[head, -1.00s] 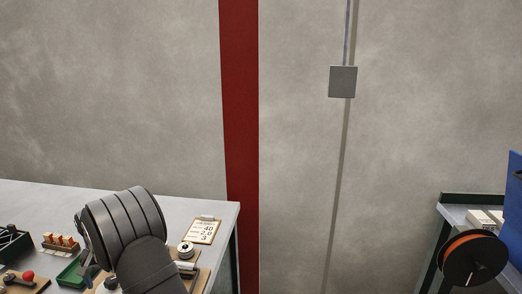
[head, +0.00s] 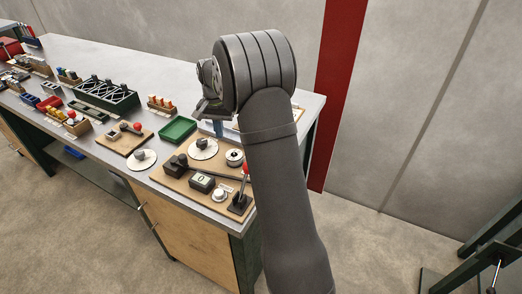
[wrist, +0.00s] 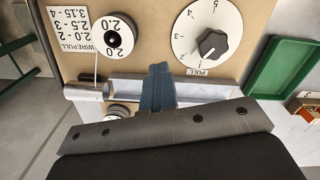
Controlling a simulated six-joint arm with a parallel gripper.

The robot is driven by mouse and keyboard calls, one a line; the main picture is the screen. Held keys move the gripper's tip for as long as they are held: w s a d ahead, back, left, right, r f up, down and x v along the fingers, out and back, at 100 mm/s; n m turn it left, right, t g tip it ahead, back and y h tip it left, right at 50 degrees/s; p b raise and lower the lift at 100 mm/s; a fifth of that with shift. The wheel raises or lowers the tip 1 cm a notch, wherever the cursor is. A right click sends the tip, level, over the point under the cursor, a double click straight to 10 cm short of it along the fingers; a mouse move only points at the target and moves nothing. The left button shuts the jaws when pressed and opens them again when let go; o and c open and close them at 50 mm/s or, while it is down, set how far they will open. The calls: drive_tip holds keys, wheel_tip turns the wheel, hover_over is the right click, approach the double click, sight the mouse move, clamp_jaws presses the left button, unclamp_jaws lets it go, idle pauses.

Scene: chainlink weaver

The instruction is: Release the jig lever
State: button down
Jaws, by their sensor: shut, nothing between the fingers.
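Two red-knobbed levers show in the head view, and I cannot tell by label which is the jig lever. One lever (head: 241,190) stands up at the front right corner of the large wooden board (head: 180,178), close beside my forearm. The other lever (head: 131,127) lies low on a small wooden board further left. My gripper (head: 219,129) is over the back of the large board, apart from both levers. In the wrist view its blue fingers (wrist: 158,88) are together and empty, over or beside a silver bar (wrist: 120,88); contact is unclear. No red knob shows there.
A numbered dial (wrist: 212,42) and a small disc marked 2.0 (wrist: 118,38) lie near the fingers. A green tray (head: 178,131) is left of my gripper. Several parts holders (head: 105,94) fill the bench's left side.

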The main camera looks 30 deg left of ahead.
drive_tip(key=s+d+r+m, duration=0.1)
drive_tip(key=d+r+m, duration=0.1)
drive_tip(key=d+r, duration=0.3)
drive_tip(key=s+d+r+m+g, duration=0.1)
drive_tip(key=d+r+m, duration=0.2)
drive_tip(key=d, duration=0.9)
drive_tip(key=shift+d+r, duration=0.3)
drive_tip(key=shift+r, duration=0.6)
drive_tip(key=shift+f, duration=0.1)
drive_tip(key=f, duration=0.3)
drive_tip(key=s+f, duration=0.1)
drive_tip(key=f, duration=0.6)
drive_tip(key=shift+s+d, duration=0.25)
drive_tip(key=shift+s, duration=0.05)
drive_tip(key=shift+s+a+r, duration=0.2)
drive_tip(key=shift+s+r, duration=0.35)
drive_tip(key=shift+s, duration=0.3)
drive_tip(key=shift+s+a+r, duration=0.15)
drive_tip(key=shift+s+r, duration=0.35)
drive_tip(key=shift+s, duration=0.35)
